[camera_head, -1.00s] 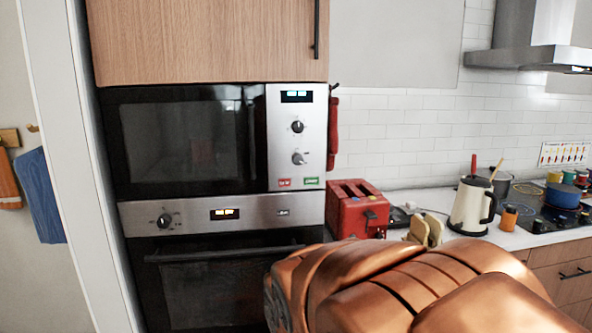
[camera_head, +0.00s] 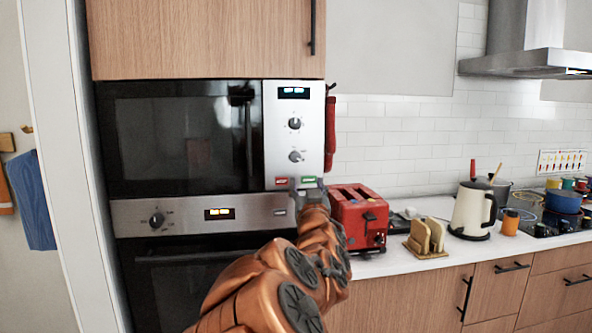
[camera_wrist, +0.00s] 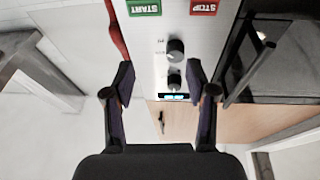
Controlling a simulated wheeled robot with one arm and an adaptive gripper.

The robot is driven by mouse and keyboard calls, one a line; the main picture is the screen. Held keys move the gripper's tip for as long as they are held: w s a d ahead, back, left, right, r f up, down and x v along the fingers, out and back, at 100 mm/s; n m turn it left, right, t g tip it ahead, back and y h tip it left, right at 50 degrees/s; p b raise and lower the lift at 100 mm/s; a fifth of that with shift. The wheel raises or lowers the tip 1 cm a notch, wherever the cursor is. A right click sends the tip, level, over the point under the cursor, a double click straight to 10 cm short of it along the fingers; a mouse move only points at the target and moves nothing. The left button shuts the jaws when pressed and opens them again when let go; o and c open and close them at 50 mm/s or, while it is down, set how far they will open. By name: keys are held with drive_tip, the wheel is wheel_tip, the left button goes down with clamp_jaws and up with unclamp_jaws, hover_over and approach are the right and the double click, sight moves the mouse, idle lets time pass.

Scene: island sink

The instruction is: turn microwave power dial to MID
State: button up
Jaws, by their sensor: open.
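The microwave (camera_head: 180,140) is built in above the oven, with a silver control panel (camera_head: 310,135) on its right side. The panel carries an upper dial (camera_head: 295,123) and a lower dial (camera_head: 296,156). Their markings are too small to read, and I cannot tell which dial sets power. My gripper (camera_head: 308,186) is open and empty, in front of the panel's bottom edge. The wrist view shows the panel upside down. There the lower dial (camera_wrist: 175,50) and upper dial (camera_wrist: 174,80) appear between or just beyond my open fingers (camera_wrist: 160,80), apart from them.
Red STOP (camera_wrist: 204,7) and green START (camera_wrist: 144,7) buttons sit below the dials. The microwave's dark vertical handle (camera_head: 249,140) is left of the panel. A red cloth (camera_head: 330,134) hangs at its right. A red toaster (camera_head: 360,217) stands close right of my arm.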

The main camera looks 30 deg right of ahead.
sight(296, 160)
drive_tip(key=shift+w+d+r+n+t+y+p, duration=0.15)
drive_tip(key=shift+w+d+r+n+t+p, duration=0.15)
drive_tip(key=shift+w+r, duration=0.75)
drive_tip(key=shift+w+d+r+n+t+y+p, duration=0.2)
drive_tip(key=shift+w+d+r+t, duration=0.25)
drive_tip(key=shift+w, duration=1.05)
drive_tip(key=shift+w+d+r+n+t+y+p, duration=0.15)
drive_tip(key=shift+w+r+n+t, duration=0.1)
drive_tip(key=shift+w+r, duration=0.8)
drive_tip(key=shift+w+f, duration=0.25)
drive_tip(key=shift+c, duration=0.4)
clamp_jaws()
